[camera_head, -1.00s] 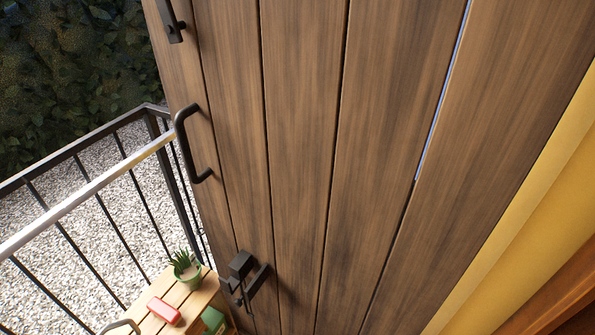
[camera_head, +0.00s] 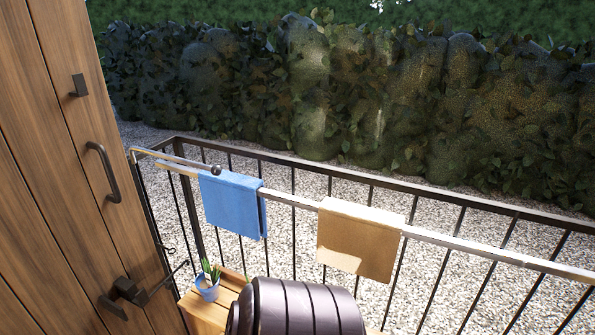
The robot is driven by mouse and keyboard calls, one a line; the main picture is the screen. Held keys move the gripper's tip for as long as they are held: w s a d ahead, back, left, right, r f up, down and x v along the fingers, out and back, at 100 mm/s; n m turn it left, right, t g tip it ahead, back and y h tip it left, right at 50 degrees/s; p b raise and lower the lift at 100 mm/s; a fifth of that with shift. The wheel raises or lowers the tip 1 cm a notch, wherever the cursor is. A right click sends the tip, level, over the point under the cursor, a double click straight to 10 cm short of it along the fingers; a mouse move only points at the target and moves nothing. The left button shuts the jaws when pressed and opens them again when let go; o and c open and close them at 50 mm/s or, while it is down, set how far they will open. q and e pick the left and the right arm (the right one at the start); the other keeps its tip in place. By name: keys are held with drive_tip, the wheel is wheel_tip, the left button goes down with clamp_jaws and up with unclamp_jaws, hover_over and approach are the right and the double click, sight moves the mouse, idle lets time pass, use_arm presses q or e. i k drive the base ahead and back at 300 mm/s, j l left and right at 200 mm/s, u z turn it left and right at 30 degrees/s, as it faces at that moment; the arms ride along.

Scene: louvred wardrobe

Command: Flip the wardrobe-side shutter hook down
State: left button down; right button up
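A brown planked wooden shutter (camera_head: 60,190) stands at the left of the head view. A dark latch-like fitting (camera_head: 125,291) sits low on it, with a thin arm reaching up and right past the shutter's edge. A thin curled dark piece (camera_head: 168,250) shows just above that arm. I cannot tell which of these is the hook. A dark pull handle (camera_head: 104,172) and a small dark block (camera_head: 79,85) are higher on the shutter. No wardrobe can be made out. Neither of my grippers is in view.
A potted plant (camera_head: 208,281) stands on a wooden surface (camera_head: 205,312). A dark ribbed rounded shape (camera_head: 300,308), unidentified, fills the bottom middle.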

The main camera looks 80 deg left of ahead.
sight(169, 285)
drive_tip(key=u, duration=3.65)
